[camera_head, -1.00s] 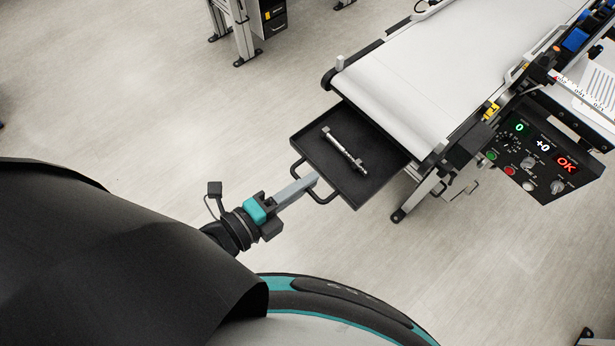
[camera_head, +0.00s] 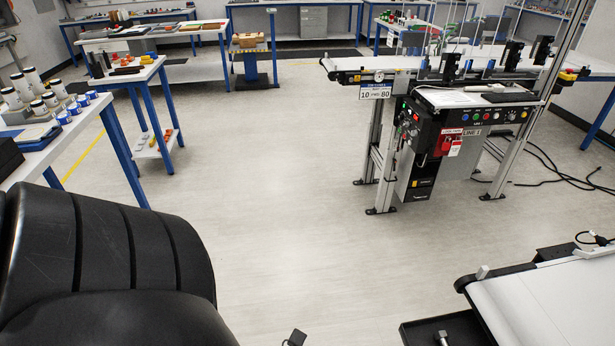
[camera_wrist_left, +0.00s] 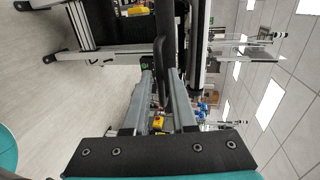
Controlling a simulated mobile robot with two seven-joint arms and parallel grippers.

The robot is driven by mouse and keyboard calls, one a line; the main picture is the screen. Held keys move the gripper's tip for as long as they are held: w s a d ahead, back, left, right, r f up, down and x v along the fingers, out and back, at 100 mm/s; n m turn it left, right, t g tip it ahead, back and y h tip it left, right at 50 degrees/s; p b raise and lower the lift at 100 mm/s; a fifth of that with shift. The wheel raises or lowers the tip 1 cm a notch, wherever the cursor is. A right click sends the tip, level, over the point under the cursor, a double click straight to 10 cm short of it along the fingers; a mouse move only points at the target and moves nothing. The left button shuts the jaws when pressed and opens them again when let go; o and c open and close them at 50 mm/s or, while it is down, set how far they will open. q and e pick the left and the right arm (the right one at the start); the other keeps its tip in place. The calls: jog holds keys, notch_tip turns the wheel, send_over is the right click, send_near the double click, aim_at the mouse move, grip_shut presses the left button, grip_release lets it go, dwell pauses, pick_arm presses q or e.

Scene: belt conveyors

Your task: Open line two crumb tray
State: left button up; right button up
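The black crumb tray (camera_head: 417,334) shows at the bottom edge of the head view, sticking out from under the end of a white belt conveyor (camera_head: 545,305). The end of a metal piece (camera_head: 441,338) shows in it; the rest is cut off. In the left wrist view, my left gripper (camera_wrist_left: 160,72) has its two grey fingers close on either side of a dark bar handle (camera_wrist_left: 161,42). The fingers appear shut on this handle. In the head view this gripper is below the picture. My right gripper is in neither view.
Another conveyor (camera_head: 345,64), marked LINE 1, stands at back right with a control box (camera_head: 425,150) and cables on the floor. A blue-legged table (camera_head: 70,132) with jars is at left. The floor between is clear.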

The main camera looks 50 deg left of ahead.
pick_arm(q)
jog(key=p+v, duration=0.2)
jog(key=v, duration=1.1)
jog(key=shift+s, duration=0.2)
jog(key=shift+a, duration=0.15)
jog(key=s+a+f+n+g+y+b, duration=0.1)
jog(key=a+f+n+g+y+b, duration=0.3)
jog(key=f, duration=0.8)
jog(key=a+f+n+y+p, duration=0.1)
jog(key=a+f+n+y, duration=0.1)
jog(key=f+n, duration=0.75)
jog(key=s+d+f+n+g+y+b, duration=0.1)
jog(key=s+f+n+g, duration=0.3)
jog(key=f, duration=0.7)
jog(key=s+d+f+n+g+b, duration=0.2)
jog(key=s+d+f+n+g, duration=0.1)
jog(key=f, duration=0.8)
jog(key=shift+s+f+n+g+y+b, duration=0.15)
jog(key=shift+s+n+g+y+b, duration=0.35)
jog(key=shift+s+g, duration=0.4)
